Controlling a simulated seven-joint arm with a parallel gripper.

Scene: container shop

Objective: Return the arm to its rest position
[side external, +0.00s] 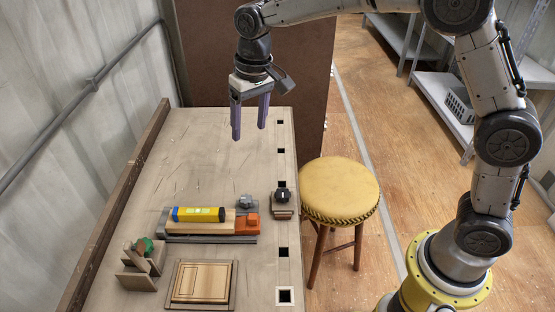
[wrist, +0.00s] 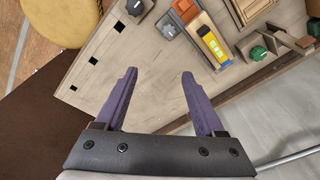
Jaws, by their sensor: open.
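My gripper (side external: 249,122) hangs above the far end of the workbench (side external: 190,140), pointing down. Its two purple fingers are apart with nothing between them. In the wrist view my gripper (wrist: 158,85) also shows open and empty, with bare bench top beyond the fingertips. My arm reaches over from its yellow base at the right.
On the bench are a yellow level (side external: 198,214) on a wood block, an orange piece (side external: 247,223), a dark-knobbed block (side external: 282,198), a green-knobbed wooden piece (side external: 143,262) and a wooden panel (side external: 201,282). A yellow stool (side external: 340,188) stands beside the bench. The bench's far end is clear.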

